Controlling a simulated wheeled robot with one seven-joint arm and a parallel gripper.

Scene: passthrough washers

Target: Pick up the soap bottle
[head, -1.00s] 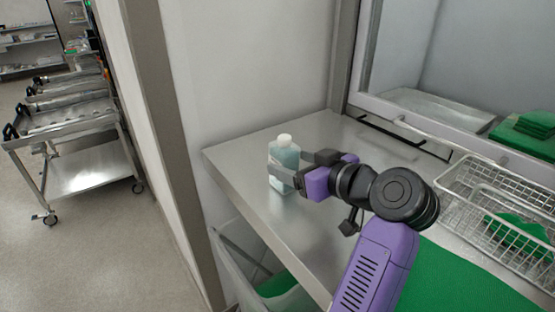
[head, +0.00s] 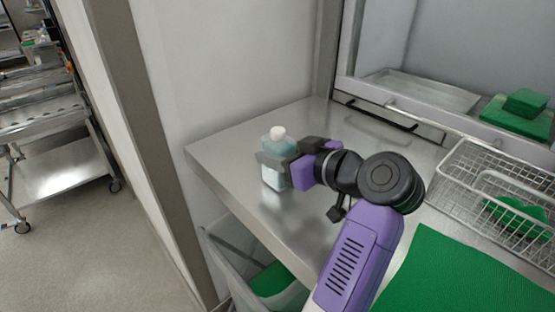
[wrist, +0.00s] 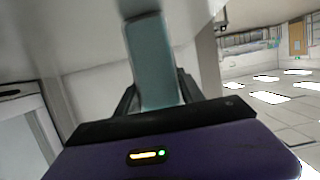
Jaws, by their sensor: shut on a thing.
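The soap bottle (head: 272,177) is a clear bottle with pale blue-green liquid and a white cap. In the head view it is upright at the left end of the steel counter (head: 240,152). My gripper (head: 274,159) reaches it from the right and is shut on its upper body, one finger across the near side. In the wrist view the bottle (wrist: 152,65) stands between the two dark fingers. I cannot tell whether its base touches the counter.
A wire basket (head: 497,190) with green cloth stands right on the counter. A green mat (head: 450,275) lies in front of it. A bin (head: 235,262) is below the counter's left edge. A steel cart (head: 60,170) stands far left. Counter behind the bottle is clear.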

